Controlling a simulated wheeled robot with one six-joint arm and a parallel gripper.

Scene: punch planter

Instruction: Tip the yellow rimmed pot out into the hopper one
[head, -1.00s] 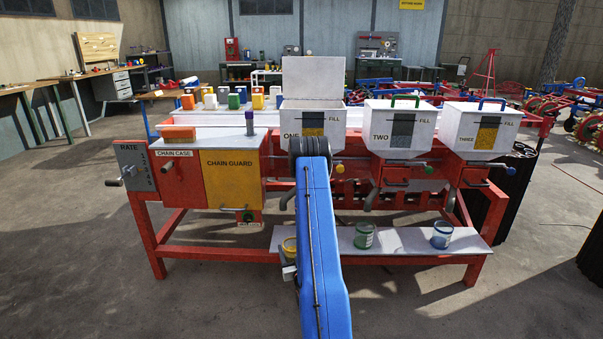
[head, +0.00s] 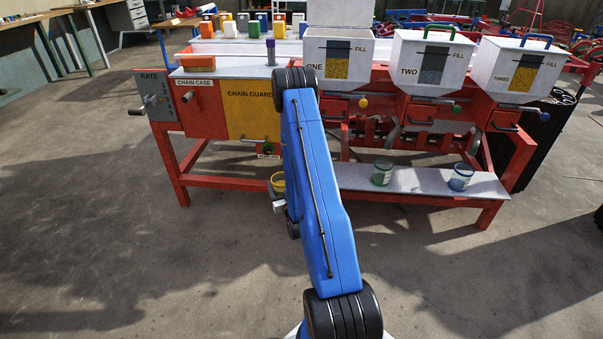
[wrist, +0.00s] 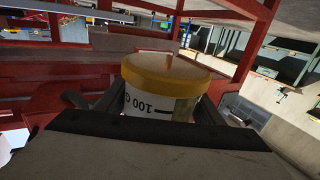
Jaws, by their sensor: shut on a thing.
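The yellow rimmed pot (head: 278,181) is low at the left end of the shelf, partly hidden by my blue arm. In the wrist view the pot (wrist: 160,102) sits between the fingers, its yellow rim toward the top of the picture and its "100" print upside down. My gripper (wrist: 160,108) is shut on it. I cannot tell whether the pot touches the shelf. Hopper one (head: 317,66) is white, with its lid (head: 340,12) raised. Its window shows yellow fill low down, dark above. The hopper stands above and right of the pot.
The shelf (head: 410,181) also holds a green pot (head: 382,173) and a blue pot (head: 460,177). Hopper two (head: 432,58) and hopper three (head: 518,68) stand to the right, lids closed. The chain guard (head: 245,108) and red frame are close behind my arm. The floor at left is clear.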

